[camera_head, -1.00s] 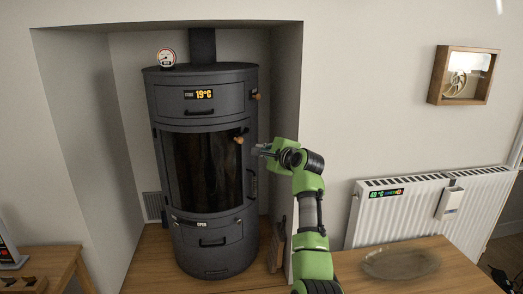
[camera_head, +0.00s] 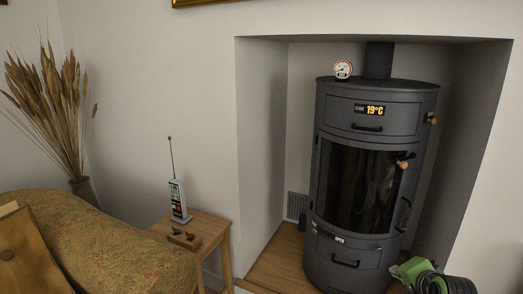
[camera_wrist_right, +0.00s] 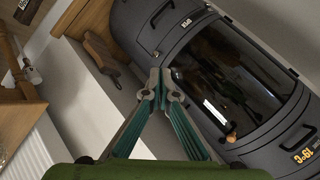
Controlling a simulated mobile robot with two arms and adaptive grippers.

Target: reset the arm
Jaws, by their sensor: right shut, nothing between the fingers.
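My right gripper (camera_wrist_right: 160,76) is shut and empty in the right wrist view, its two teal-and-grey fingers meeting at the tips. The dark grey stove (camera_wrist_right: 165,28) lies beyond and to the right of the fingers in that view. In the head view only a green and black part of my right arm shows, at the bottom right in front of the stove (camera_head: 365,130). The stove's door with dark glass looks shut, and its display reads 19°C. My left gripper is not in view.
A small wooden table (camera_head: 215,222) with a weather-station-like device (camera_head: 178,200) stands left of the alcove. A patterned sofa (camera_head: 120,235) and dried stalks (camera_head: 48,105) are farther left.

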